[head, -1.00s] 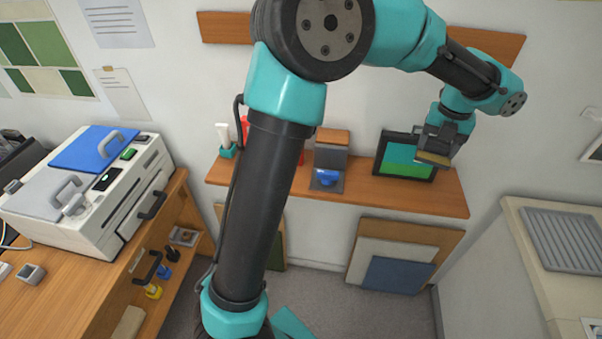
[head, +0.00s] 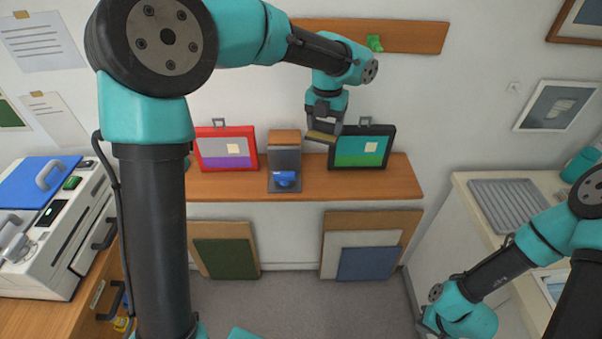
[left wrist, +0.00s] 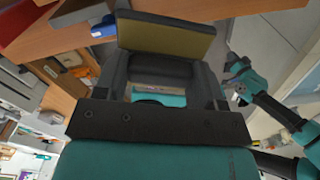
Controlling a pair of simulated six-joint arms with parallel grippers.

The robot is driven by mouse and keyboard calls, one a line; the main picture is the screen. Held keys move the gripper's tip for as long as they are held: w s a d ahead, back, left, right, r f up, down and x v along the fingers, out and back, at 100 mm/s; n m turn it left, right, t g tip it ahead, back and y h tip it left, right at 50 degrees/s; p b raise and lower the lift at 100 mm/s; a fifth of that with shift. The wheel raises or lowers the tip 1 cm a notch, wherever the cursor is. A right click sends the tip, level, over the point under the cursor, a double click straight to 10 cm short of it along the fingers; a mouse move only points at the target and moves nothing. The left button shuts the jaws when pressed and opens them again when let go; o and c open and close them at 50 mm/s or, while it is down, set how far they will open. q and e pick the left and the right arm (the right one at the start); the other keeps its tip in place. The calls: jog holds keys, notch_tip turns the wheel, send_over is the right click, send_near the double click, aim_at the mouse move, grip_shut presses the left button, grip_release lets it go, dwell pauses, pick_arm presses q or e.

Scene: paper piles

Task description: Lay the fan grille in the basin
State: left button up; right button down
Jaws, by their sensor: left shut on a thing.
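My left gripper (head: 324,116) is shut on a flat, olive-yellow piece with a dark edge (head: 321,137). It holds this piece in front of the wall shelf, just left of the green-and-teal framed case. In the left wrist view the piece (left wrist: 165,38) spans the fingers, its olive face showing. I cannot tell whether it is the fan grille. No basin is clearly recognisable. A grey ribbed tray (head: 510,203) lies on the pale counter at the right. My right gripper (head: 430,322) is low at the right, partly hidden by its wrist; its jaws are not clear.
The wooden shelf (head: 230,187) carries a red case (head: 226,133), a grey stand with a blue item (head: 284,180) and the green-and-teal case (head: 377,145). Boards lean below it. A white machine (head: 50,255) stands at left. The floor between is clear.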

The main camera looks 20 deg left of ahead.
pick_arm(q)
send_over(321, 180)
notch_tip(321, 180, down, 14)
jog(key=shift+r, duration=0.15)
jog(key=shift+s, duration=0.1)
jog(key=shift+f, duration=1.9)
jog(key=shift+f, duration=0.1)
jog(key=o, duration=1)
jog(key=shift+c, duration=0.2)
notch_tip(321, 180, up, 12)
